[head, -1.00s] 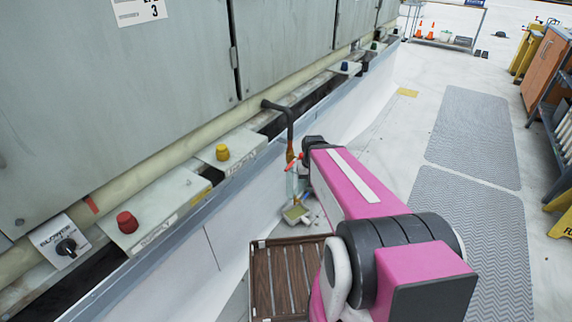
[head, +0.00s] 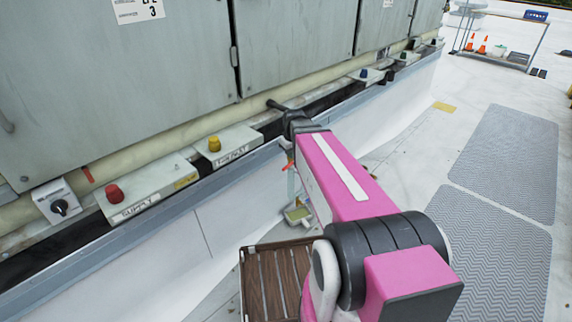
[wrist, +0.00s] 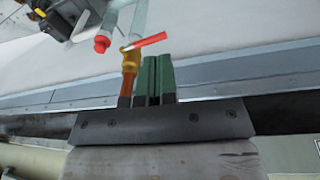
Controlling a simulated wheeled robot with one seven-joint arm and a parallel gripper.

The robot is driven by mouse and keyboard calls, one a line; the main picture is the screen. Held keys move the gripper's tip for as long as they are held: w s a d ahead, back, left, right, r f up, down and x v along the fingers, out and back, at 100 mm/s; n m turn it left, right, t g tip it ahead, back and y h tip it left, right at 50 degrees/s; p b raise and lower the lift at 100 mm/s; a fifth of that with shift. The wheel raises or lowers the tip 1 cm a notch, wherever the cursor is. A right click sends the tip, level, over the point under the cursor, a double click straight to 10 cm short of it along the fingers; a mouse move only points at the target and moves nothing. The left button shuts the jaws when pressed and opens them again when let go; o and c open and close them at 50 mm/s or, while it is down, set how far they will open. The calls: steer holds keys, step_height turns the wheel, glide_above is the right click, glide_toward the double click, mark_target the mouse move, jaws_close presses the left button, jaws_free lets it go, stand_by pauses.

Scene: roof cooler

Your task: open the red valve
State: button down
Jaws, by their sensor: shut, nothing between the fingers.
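The red valve has a red lever handle (wrist: 146,41) on a brass body (wrist: 131,58), with a copper pipe below it in the wrist view. In the head view only a small red-orange part of the valve (head: 289,164) shows beside my arm. My gripper (wrist: 157,62) has green fingers, shut and empty. In the wrist view the fingers stand just right of the brass body, with the lever's right part just beyond their tips. I cannot tell whether they touch it. In the head view my arm hides the fingers and most of the valve.
A grey curb (head: 225,177) runs along the cabinets (head: 290,45). A red knob (head: 114,193) and a yellow knob (head: 214,144) sit on boxes behind it. A brown slatted crate (head: 270,280) stands below my arm. Open floor with grey mats (head: 505,165) lies right.

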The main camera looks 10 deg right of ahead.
steer(key=n, duration=0.2)
glide_toward(287, 166)
steer(key=shift+t, duration=0.3)
steer(key=x, duration=0.7)
steer(key=shift+f, duration=0.3)
steer(key=shift+s, duration=0.15)
